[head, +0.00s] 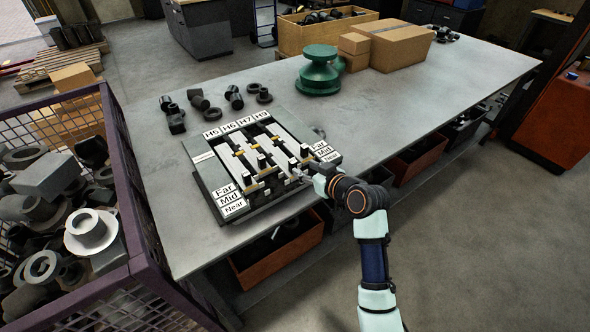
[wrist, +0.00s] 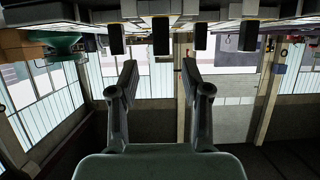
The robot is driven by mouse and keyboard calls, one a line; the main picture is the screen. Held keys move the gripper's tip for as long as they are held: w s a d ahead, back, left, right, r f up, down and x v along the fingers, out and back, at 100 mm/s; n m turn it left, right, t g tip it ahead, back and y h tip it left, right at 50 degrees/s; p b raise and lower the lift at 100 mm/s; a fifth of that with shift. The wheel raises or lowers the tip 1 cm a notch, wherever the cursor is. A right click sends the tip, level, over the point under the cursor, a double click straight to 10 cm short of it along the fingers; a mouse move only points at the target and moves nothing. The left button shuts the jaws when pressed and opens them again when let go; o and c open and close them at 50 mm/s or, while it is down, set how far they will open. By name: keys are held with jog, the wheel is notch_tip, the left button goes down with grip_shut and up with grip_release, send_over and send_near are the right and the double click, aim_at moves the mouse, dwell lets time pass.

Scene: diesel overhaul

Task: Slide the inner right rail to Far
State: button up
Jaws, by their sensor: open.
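The rail fixture (head: 204,172) lies on the workbench, with pale lengthwise rails under the tags H5, H6, H7 and H9. The inner right rail (head: 270,149) is the second from the right in the head view; its exact stop is too small to read. Far, Mid and Near labels (head: 228,198) stand at both sides. My gripper (head: 302,174) is at the near right end of the fixture. In the wrist view my gripper (wrist: 158,75) has its fingers apart and empty. A dark upright handle (wrist: 160,36) is in line with the gap, just beyond the fingertips.
Other dark handles (wrist: 117,39) stand close on both sides. Several dark fittings (head: 197,102) and a green part (head: 319,72) lie behind the fixture. Cardboard boxes (head: 400,45) stand farther back. A mesh bin (head: 124,175) is at the left. The right part of the workbench (head: 445,85) is clear.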

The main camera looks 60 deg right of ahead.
aim_at(295, 164)
jog(key=b+x, duration=0.2)
jog(key=x, duration=0.5)
jog(key=shift+w+f, duration=0.1)
jog(key=shift+w, duration=0.25)
grip_shut()
